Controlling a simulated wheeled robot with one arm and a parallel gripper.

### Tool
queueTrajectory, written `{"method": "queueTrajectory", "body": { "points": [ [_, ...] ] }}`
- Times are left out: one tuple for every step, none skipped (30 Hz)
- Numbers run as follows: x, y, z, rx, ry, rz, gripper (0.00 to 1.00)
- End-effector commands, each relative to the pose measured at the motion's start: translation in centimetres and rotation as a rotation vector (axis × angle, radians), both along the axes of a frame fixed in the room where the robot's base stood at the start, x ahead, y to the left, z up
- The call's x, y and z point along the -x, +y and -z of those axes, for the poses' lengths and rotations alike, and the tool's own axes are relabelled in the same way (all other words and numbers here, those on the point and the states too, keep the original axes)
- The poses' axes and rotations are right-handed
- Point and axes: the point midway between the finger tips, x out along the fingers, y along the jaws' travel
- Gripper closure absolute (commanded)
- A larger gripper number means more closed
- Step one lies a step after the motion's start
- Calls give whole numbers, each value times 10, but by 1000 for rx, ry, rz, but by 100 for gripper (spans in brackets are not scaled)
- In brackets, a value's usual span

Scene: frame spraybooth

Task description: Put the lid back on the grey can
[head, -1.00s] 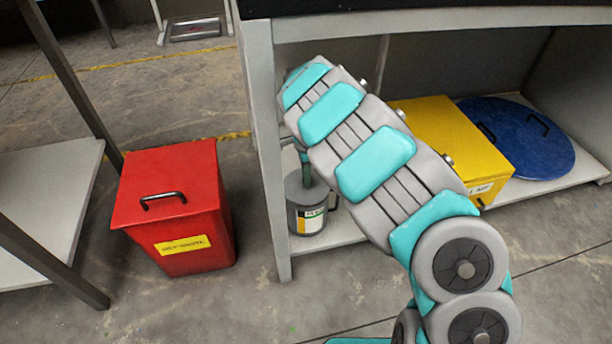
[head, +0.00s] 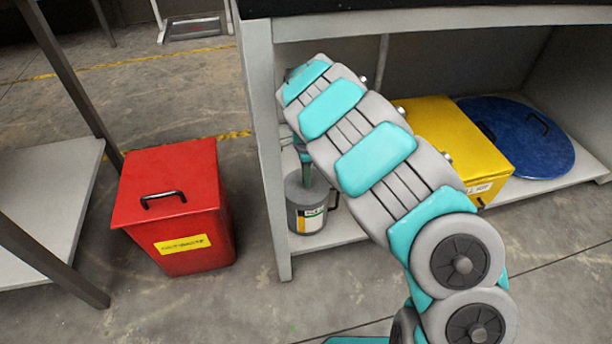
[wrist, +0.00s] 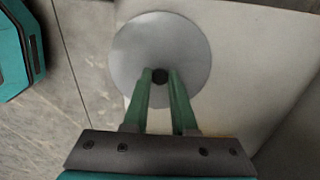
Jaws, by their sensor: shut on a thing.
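The grey can (head: 296,218) stands upright on the lower shelf, by the bench's near left leg in the head view. It has a white and yellow label and a side handle. The round grey lid (wrist: 135,45) has a black knob and fills the upper middle of the wrist view. My gripper (wrist: 160,76) is shut on the lid's knob with its green fingers. In the head view my gripper (head: 305,166) points down right above the can. The lid hides the can in the wrist view. I cannot tell whether the lid touches the rim.
A yellow box (head: 455,135) and a round blue lid (head: 530,145) with a handle lie farther right on the shelf (head: 560,187). A red bin (head: 172,195) stands on the floor left of the bench leg (head: 270,150). Floor between bin and leg is clear.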

Motion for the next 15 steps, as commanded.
{"method": "queueTrajectory", "body": {
  "points": [
    [0,0,0,0,0,0,100],
    [0,0,0,0,0,0,100],
    [0,0,0,0,0,0,100],
    [0,0,0,0,0,0,100],
    [0,0,0,0,0,0,72],
    [0,0,0,0,0,0,67],
    [0,0,0,0,0,0,64],
    [0,0,0,0,0,0,60],
    [0,0,0,0,0,0,56],
    [0,0,0,0,0,0,53],
    [0,0,0,0,0,0,49],
    [0,0,0,0,0,0,45],
    [0,0,0,0,0,0,41],
    [0,0,0,0,0,0,40],
    [0,0,0,0,0,0,40]
  ]
}}
